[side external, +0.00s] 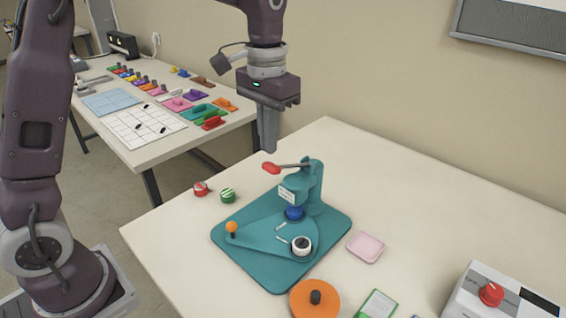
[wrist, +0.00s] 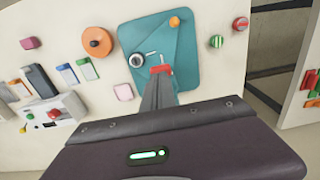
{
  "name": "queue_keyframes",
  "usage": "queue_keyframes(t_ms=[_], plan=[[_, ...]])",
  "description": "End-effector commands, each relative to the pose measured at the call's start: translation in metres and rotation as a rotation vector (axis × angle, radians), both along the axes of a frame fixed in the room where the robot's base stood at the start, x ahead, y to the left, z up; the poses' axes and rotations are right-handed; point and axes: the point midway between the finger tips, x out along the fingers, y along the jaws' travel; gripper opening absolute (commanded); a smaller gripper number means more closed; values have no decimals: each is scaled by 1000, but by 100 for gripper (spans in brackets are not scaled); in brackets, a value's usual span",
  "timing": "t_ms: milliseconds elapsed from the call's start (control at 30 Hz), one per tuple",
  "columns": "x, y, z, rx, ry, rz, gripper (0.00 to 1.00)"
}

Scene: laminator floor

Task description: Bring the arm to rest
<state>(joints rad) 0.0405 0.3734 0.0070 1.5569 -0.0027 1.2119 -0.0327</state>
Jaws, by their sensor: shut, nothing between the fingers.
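My gripper (side external: 267,145) is shut and empty, pointing down in the air above the back of the white table. In the side view it is just up and left of the teal press (side external: 318,188), apart from it as far as I can tell. The press has a red-tipped lever (side external: 271,168), an orange knob (side external: 232,227) and a blue part (side external: 294,213) under its head. In the wrist view my shut fingers (wrist: 160,82) show in front of the press's teal base (wrist: 185,80) and hide part of it.
Near the press lie a red (side external: 201,189) and a green striped piece (side external: 227,195), a pink tray (side external: 366,247) and an orange disc (side external: 328,300). A box with a red knob (side external: 491,294) stands at front right. A second table (side external: 150,155) holds many coloured pieces. The table's back right is clear.

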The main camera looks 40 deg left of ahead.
Motion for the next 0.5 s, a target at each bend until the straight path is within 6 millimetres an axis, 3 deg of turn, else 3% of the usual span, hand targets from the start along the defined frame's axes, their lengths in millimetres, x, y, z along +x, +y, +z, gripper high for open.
queue_keyframes(t_ms=[167,267,367,400,500], plan=[[0,0,0,0,-1,0,0],[-15,2,15,-2,-37,0,0],[-61,5,45,-5,-131,1,0],[-86,7,54,-6,-178,1,0],[-145,10,64,-6,-295,2,0]])
